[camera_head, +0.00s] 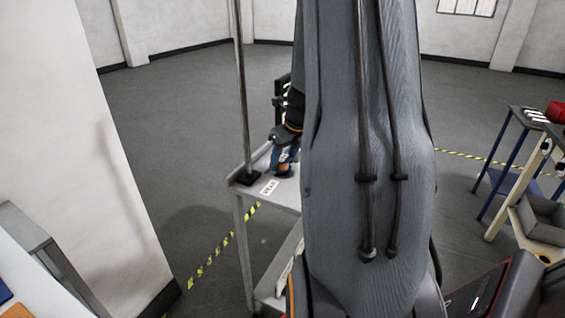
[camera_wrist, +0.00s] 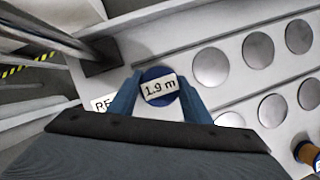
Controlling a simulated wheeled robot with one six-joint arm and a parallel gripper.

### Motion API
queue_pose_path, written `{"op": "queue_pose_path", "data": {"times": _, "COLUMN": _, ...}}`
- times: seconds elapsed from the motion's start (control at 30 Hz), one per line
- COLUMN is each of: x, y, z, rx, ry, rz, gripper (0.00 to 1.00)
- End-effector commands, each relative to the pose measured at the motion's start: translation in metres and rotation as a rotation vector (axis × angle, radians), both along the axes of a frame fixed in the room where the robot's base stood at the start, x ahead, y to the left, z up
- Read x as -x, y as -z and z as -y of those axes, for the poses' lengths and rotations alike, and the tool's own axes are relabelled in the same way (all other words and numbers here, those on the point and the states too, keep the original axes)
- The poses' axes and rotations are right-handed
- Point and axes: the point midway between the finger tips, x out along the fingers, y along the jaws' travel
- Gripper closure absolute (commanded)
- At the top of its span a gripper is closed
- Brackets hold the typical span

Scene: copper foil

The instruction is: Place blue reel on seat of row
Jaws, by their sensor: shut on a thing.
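The blue reel (camera_wrist: 158,74) has a white label reading "1.9 m" and sits between the two blue fingers of my gripper (camera_wrist: 158,98) in the wrist view. My gripper is shut on it. In the head view my gripper (camera_head: 284,160) is low over the left part of a grey table (camera_head: 257,170), partly hidden by my arm. I cannot tell whether the reel touches the table. Round silver seats (camera_wrist: 257,52) stand in slanting rows to the right of the reel in the wrist view. The seats near my gripper show no reel on them.
A metal post (camera_head: 243,90) on a dark foot rises beside my gripper. A white card (camera_head: 269,187) lies near it. Another reel, orange and blue (camera_wrist: 306,152), stands at the wrist view's lower right. A blue-legged stand (camera_head: 493,165) is at the right.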

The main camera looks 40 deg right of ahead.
Motion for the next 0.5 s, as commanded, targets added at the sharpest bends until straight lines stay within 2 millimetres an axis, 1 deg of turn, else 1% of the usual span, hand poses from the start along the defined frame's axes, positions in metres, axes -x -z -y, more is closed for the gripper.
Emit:
{"op": "queue_pose_path", "data": {"times": 0.03, "x": 0.0000, "y": 0.0059, "z": -0.0002, "rx": -0.001, "ry": 0.000, "rz": -0.001, "gripper": 0.79}}
{"op": "queue_pose_path", "data": {"times": 0.1, "x": 0.0000, "y": 0.0091, "z": -0.0002, "rx": 0.000, "ry": 0.000, "rz": -0.001, "gripper": 0.79}}
{"op": "queue_pose_path", "data": {"times": 0.37, "x": -0.0002, "y": 0.0090, "z": 0.0001, "rx": 0.000, "ry": 0.000, "rz": 0.000, "gripper": 0.79}}
{"op": "queue_pose_path", "data": {"times": 0.47, "x": -0.0002, "y": 0.0119, "z": 0.0001, "rx": 0.000, "ry": 0.000, "rz": 0.000, "gripper": 0.79}}
{"op": "queue_pose_path", "data": {"times": 0.5, "x": -0.0001, "y": 0.0120, "z": 0.0001, "rx": 0.000, "ry": 0.000, "rz": 0.000, "gripper": 0.53}}
